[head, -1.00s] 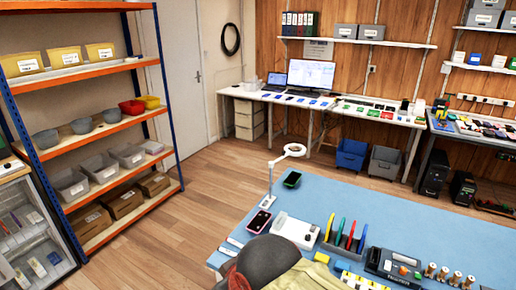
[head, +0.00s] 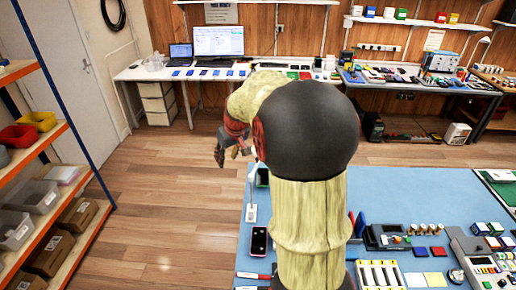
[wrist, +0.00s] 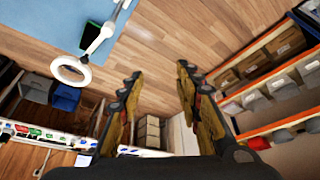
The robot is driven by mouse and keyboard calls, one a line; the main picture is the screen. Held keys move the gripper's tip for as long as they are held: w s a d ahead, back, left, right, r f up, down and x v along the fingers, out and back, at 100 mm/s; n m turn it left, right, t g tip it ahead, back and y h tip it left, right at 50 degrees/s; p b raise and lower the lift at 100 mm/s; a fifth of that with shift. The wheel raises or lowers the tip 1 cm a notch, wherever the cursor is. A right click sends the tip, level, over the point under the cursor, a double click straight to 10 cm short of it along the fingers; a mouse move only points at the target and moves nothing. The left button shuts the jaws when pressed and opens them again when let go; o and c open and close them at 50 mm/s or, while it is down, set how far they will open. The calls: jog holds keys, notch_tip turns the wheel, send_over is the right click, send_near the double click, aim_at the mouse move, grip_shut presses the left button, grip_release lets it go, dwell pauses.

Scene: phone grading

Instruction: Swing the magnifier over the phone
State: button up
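The magnifier (wrist: 57,75) is a white ring on a jointed white arm. In the wrist view its ring stands out past the blue bench mat's edge, left of my gripper and apart from it. In the head view its white base (head: 251,214) shows, but the ring is mostly hidden behind my arm. A dark phone with a green edge (wrist: 90,37) lies on the mat beside the magnifier arm; it shows in the head view (head: 262,178) too. A pink-rimmed phone (head: 259,241) lies nearer. My gripper (wrist: 157,75) is open and empty, fingers apart; it also shows in the head view (head: 229,155).
The blue bench (head: 420,205) carries tools and trays at right. An orange-and-blue shelf rack (head: 80,165) stands at left. Open wooden floor (head: 160,210) lies between rack and bench. A white wall bench with laptops (head: 150,74) is at the back.

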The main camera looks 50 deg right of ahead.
jog(key=d+f+m+p, duration=0.1)
jog(key=d+f+p, duration=0.25)
jog(key=d, duration=0.65)
jog(key=d+f+p, duration=0.2)
jog(key=d+f, duration=0.2)
jog(key=d, duration=0.5)
jog(key=x, duration=0.6)
jog(key=shift+w+d+f, duration=0.2)
jog(key=shift+w+f, duration=0.1)
jog(key=shift+c, duration=1.1)
grip_shut()
jog(key=shift+h, duration=0.3)
